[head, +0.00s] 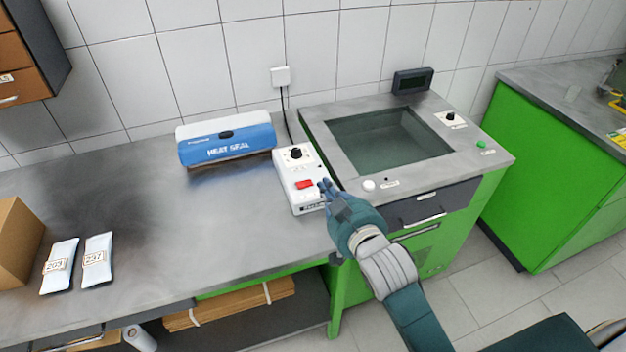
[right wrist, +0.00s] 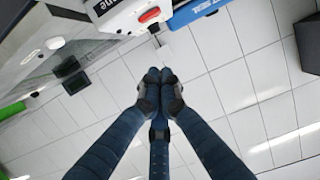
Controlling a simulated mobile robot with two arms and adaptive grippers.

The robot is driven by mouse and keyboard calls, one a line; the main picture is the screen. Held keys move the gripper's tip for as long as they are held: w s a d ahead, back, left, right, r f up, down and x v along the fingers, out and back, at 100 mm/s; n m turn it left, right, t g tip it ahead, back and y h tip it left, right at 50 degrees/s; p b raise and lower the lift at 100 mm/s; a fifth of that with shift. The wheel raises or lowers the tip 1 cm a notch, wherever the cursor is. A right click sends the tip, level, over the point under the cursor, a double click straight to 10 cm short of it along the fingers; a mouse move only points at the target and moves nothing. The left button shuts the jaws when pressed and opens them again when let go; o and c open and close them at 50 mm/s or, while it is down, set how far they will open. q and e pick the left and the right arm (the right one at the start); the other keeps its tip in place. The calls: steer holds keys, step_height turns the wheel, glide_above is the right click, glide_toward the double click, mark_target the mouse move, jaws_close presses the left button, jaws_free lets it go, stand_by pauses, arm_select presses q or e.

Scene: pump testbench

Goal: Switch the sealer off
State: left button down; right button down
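The sealer (head: 228,142) is a blue and white bar unit marked HEAT SEAL on the bench against the wall. To its right stands a white control box (head: 291,171) with a black knob (head: 296,153) and a red rocker switch (head: 304,184). The switch also shows in the right wrist view (right wrist: 149,15); I cannot tell which way it is tipped. My right gripper (head: 326,187) is just right of the box's front end, close to the switch. In the right wrist view its fingertips (right wrist: 158,76) meet with nothing between them. My left gripper is not in view.
A green cabinet with a sunken glass-topped chamber (head: 390,140) stands right of the box, with a white button (head: 369,185) at its front edge. Two white pouches (head: 97,259) and a cardboard box (head: 17,240) are at the left. The middle of the bench is clear.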

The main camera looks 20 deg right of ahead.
steer(key=p, duration=0.2)
glide_above(305, 184)
steer(key=s+d, duration=0.2)
step_height(305, 184, down, 2)
steer(key=shift+s+a+f, duration=0.1)
steer(key=shift+a, duration=0.05)
steer(key=f, duration=0.2)
steer(key=shift+w+f+p, duration=0.2)
steer(key=shift+f+p, duration=0.1)
steer(key=shift+f, duration=0.9)
